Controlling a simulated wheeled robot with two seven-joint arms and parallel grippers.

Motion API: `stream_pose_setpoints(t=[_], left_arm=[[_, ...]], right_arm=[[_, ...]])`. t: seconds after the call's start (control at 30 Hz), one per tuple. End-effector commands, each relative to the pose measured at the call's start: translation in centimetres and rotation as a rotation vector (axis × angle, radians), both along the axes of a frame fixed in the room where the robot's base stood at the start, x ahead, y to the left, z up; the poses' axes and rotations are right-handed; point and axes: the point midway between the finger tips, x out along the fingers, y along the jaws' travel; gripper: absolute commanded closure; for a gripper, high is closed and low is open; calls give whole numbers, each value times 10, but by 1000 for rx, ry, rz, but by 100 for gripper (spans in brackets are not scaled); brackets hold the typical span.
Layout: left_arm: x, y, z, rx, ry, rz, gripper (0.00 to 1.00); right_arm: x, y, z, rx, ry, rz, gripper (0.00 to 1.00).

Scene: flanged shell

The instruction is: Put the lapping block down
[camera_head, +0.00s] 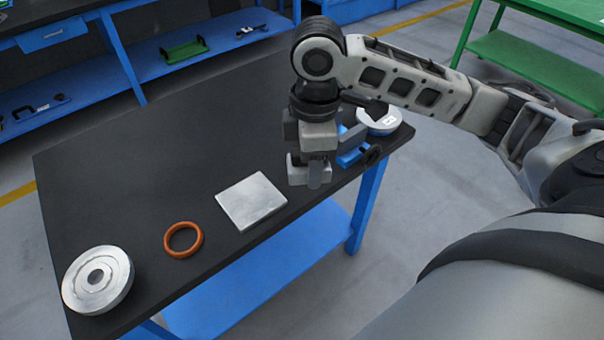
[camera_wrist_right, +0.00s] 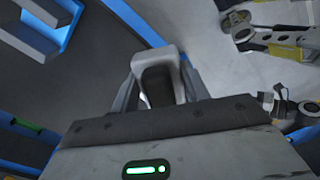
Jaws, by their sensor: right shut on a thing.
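My right gripper (camera_head: 312,172) is above the right part of the black table and points down. It is shut on a small grey block, which I take to be the lapping block (camera_head: 315,183); only its lower end shows below the fingers. In the right wrist view the block (camera_wrist_right: 158,60) is a light grey piece between the two fingers (camera_wrist_right: 156,85). I cannot tell from these views whether it touches the tabletop. My left gripper is not in view.
On the black table (camera_head: 150,160) are a silver flanged disc (camera_head: 112,293), an orange ring (camera_head: 183,239), a grey square plate (camera_head: 251,200), a blue holder (camera_head: 351,158) and a round pale part (camera_head: 379,120). The table's middle and back left are clear.

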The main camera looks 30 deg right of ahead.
Motion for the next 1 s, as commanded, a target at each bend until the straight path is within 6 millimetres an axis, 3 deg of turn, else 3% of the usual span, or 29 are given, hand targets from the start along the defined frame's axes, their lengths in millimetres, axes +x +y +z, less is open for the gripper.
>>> stream_pose_setpoints(t=[0.2,0.43,0.8,1.0], left_arm=[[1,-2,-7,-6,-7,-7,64],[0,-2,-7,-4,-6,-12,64],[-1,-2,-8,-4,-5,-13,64],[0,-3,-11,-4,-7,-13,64]], right_arm=[[-12,-20,-17,-8,-7,419,76],[-8,-27,-22,-10,-11,574,76],[76,-47,-59,-9,-11,575,76],[103,-54,-97,-10,-8,576,76]])
